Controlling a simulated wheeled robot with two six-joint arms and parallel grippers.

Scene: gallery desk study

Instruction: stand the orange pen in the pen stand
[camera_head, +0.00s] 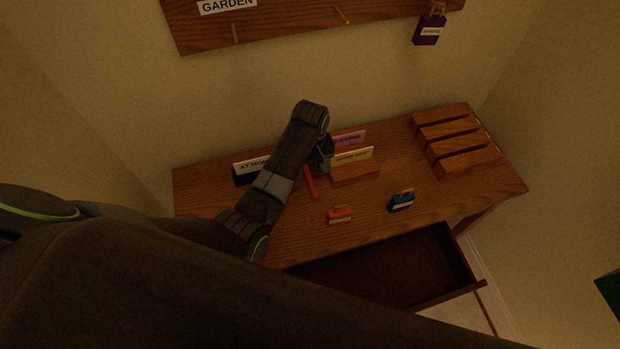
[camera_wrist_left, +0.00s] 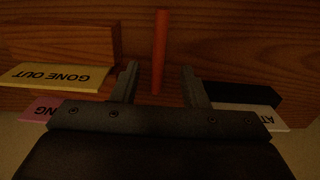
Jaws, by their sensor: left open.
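The orange pen (camera_head: 312,186) appears to lie on the wooden desk, beside the block with the yellow card. My left gripper (camera_head: 325,157) is at the pen's far end and partly hidden by its own wrist. In the left wrist view the orange pen (camera_wrist_left: 160,48) shows between and beyond the two open fingers (camera_wrist_left: 161,84). Neither finger visibly touches it, and the gap to it cannot be judged. I cannot make out a pen stand in either view; my left arm covers part of the desk. My right gripper is not in view.
A yellow "GONE OUT" card (camera_head: 353,156) stands in a wooden block, with a pink card (camera_head: 350,137) behind. An "AT HOME" card (camera_head: 250,164) stands left. Orange (camera_head: 340,215) and blue (camera_head: 402,202) tagged items lie in front. A slotted wooden rack (camera_head: 465,163) stands right. The drawer (camera_head: 450,289) is open.

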